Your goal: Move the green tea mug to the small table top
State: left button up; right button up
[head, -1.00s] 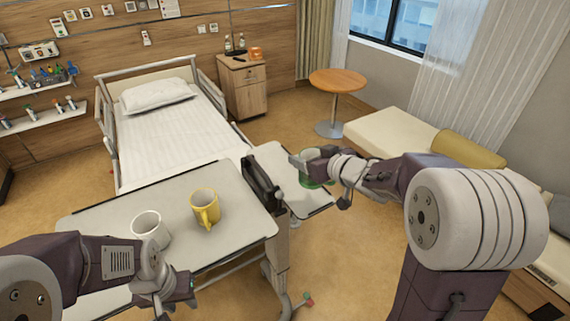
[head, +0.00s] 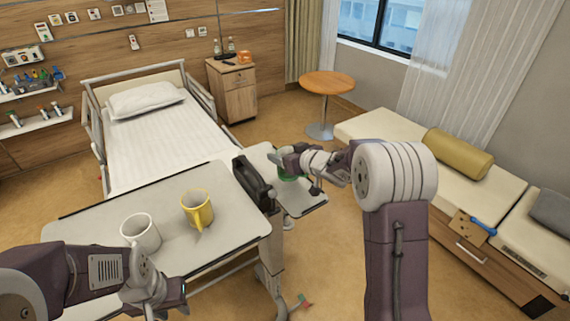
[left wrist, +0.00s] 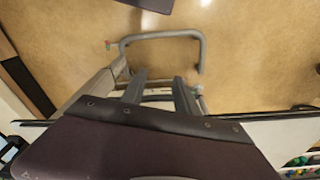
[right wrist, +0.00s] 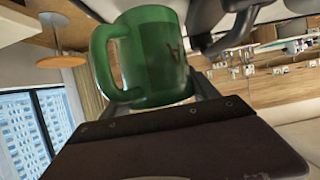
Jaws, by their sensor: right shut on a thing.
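The green tea mug (head: 288,177) is in my right gripper (head: 283,163), over the small table top (head: 304,203), the narrow panel right of the large overbed top. In the right wrist view the mug (right wrist: 155,60) is between the fingers, its handle to the left. The gripper partly hides the mug in the head view, and I cannot tell whether its base touches the panel. My left gripper (head: 160,306) is low at the near edge of the large top. In the left wrist view its fingers (left wrist: 160,88) are apart and empty.
A white mug (head: 141,236) and a yellow mug (head: 197,210) stand on the large overbed top (head: 100,215). A dark upright box-like part (head: 252,183) rises between the two tops. A round wooden table (head: 327,83) stands farther back, beside a daybed (head: 385,130).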

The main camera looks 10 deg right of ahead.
notch_tip(320, 180, down, 4)
jog(key=shift+r+b, duration=0.1)
jog(key=shift+b, duration=0.35)
jog(key=o, duration=1.6)
jog(key=shift+f, duration=0.2)
jog(key=shift+o, duration=0.2)
jog(key=shift+r, duration=0.25)
jog(key=v, duration=1.2)
